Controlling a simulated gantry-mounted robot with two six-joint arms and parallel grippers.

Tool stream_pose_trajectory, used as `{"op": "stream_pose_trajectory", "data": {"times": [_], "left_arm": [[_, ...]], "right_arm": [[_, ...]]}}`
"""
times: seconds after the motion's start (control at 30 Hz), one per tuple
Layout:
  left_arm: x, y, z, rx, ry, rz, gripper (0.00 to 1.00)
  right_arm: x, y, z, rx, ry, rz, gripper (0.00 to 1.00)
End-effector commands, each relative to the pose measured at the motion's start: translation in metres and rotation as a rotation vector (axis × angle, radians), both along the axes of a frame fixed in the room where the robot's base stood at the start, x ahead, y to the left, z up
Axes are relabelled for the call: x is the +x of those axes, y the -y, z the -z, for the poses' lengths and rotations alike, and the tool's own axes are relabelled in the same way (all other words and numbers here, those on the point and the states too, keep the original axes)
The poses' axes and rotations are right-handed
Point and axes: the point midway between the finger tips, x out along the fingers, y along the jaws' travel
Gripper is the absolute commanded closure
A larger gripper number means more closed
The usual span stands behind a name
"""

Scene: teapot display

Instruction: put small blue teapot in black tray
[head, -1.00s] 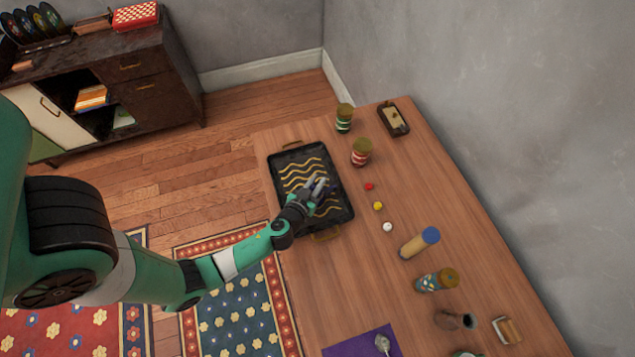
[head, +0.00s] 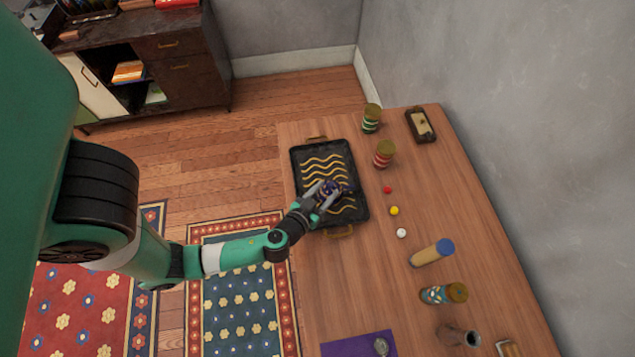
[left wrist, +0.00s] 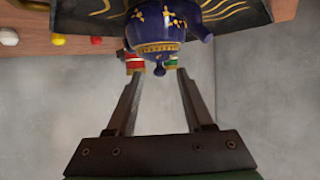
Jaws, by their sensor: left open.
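The small blue teapot (head: 328,187), dark blue with gold trim, is at the black tray (head: 359,209), over its wavy yellow lines. In the left wrist view the teapot (left wrist: 157,30) shows its lid knob toward my gripper, with the dark tray (left wrist: 262,14) behind it. My left gripper (head: 325,193) is open at the teapot; in the left wrist view its two fingers (left wrist: 156,75) are spread apart, with the knob between and just beyond their tips. I cannot tell whether the teapot's base touches the tray. My right gripper is not in view.
Jars with green (head: 371,119) and red (head: 384,154) bands stand right of the tray. Small red, yellow and white balls (head: 401,233) lie nearby. A blue-capped cylinder (head: 432,252), another jar (head: 444,293) and a purple mat (head: 350,345) are nearer. Bare table lies below the tray.

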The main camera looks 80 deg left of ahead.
Motion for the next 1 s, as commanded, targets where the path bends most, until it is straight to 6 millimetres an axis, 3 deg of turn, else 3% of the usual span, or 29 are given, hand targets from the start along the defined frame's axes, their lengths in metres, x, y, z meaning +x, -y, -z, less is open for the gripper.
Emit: {"op": "stream_pose_trajectory", "data": {"times": [0.1, 0.3, 0.77, 0.87, 0.97, 1.0], "left_arm": [[-0.017, 0.018, -0.01, -0.001, -0.001, 0.009, 0.48], [-0.031, 0.031, -0.02, 0.0, -0.002, 0.004, 0.48], [-0.033, 0.032, -0.02, -0.001, 0.002, 0.0, 0.48], [-0.013, 0.037, -0.031, -0.021, 0.029, 0.007, 0.48], [0.04, 0.053, -0.067, -0.07, 0.102, 0.039, 0.48], [0.069, 0.062, -0.092, -0.096, 0.146, 0.066, 0.48]], "right_arm": [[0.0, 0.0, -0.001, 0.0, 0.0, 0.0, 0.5], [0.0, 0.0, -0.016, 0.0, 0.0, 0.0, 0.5], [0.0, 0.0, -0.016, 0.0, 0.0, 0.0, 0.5], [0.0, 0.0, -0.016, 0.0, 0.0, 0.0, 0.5], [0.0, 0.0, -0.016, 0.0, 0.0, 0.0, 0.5], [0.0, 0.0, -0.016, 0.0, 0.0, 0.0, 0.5]]}}
